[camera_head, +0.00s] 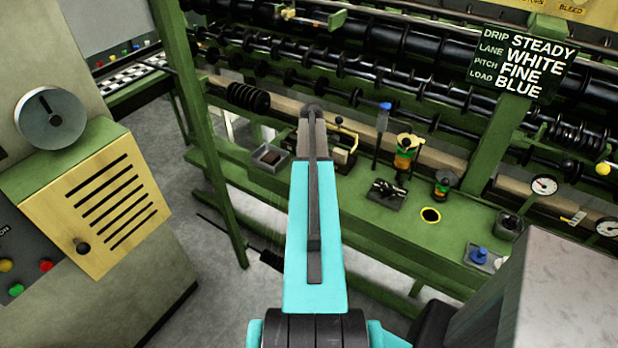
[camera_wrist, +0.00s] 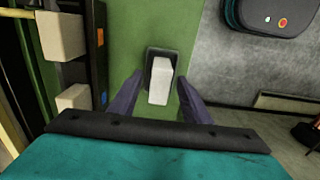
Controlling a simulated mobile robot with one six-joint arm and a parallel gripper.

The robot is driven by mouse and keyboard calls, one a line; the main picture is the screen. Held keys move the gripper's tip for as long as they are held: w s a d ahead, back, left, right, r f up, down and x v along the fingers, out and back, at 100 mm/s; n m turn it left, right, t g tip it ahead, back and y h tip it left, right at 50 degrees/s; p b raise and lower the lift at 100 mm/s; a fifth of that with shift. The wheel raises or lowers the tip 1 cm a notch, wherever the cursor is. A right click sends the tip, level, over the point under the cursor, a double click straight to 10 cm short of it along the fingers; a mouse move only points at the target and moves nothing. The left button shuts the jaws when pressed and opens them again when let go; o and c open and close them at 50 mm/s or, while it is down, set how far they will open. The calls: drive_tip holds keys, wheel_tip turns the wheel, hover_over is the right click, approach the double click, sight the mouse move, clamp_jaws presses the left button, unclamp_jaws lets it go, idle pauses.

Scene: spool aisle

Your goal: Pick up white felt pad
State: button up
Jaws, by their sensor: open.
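A white block-like pad (camera_wrist: 160,80), which I take for the white felt pad, shows in the wrist view. It sits upright or tilted, I cannot tell which, in a small dark holder (camera_wrist: 151,54) on the green surface. My gripper (camera_wrist: 160,77) is open, its two dark fingers spread on either side of the pad. A gap shows between each finger and the pad; how far down the fingers reach is unclear. In the head view my arm covers the middle of the bench, and I cannot make out the pad or the fingers there.
The green bench (camera_head: 360,223) carries a grey tray (camera_head: 269,157), a black tray (camera_head: 386,194), orange-and-green bottles (camera_head: 405,155) and a blue knob (camera_head: 479,256). Machine rollers run behind. A sign (camera_head: 521,64) hangs at upper right. Pale blocks (camera_wrist: 59,36) stand left in the wrist view.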

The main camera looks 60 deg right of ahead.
idle(0.4)
clamp_jaws()
drive_tip(key=shift+r, duration=0.15)
drive_tip(key=shift+r+b, duration=1.05)
drive_tip(key=shift+r, duration=0.4)
drive_tip(key=s+a+r+b, duration=0.1)
drive_tip(key=s+a+b, duration=0.3)
drive_tip(key=s+a, duration=0.7)
drive_tip(key=shift+a+r+b, duration=0.3)
drive_tip(key=shift+a+r, duration=0.1)
